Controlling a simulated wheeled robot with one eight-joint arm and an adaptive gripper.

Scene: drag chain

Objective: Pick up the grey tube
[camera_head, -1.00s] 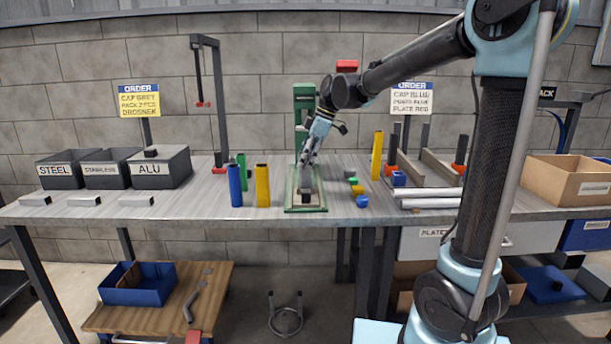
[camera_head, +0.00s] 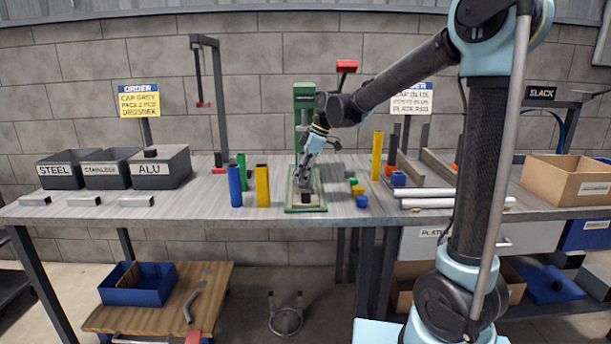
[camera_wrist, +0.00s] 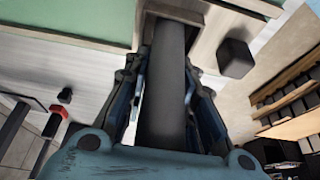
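The grey tube (camera_wrist: 165,90) runs between the fingers of my gripper in the wrist view, its far end toward the green fixture. My gripper (camera_wrist: 168,75) is open around it, with narrow light gaps showing beside the tube. In the head view my gripper (camera_head: 305,178) is low over the green press (camera_head: 304,98) and its base plate (camera_head: 293,209), and hides most of the tube. A small black block (camera_head: 306,197) stands at the front of that base; a black block also shows beside the tube in the wrist view (camera_wrist: 236,58).
Blue (camera_head: 235,186) and yellow (camera_head: 262,186) posts stand left of the press. Small coloured caps (camera_head: 357,190) lie to its right, with another yellow post (camera_head: 377,156) behind. Light tubes (camera_head: 450,203) lie further right. Labelled bins (camera_head: 151,168) stand at the left.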

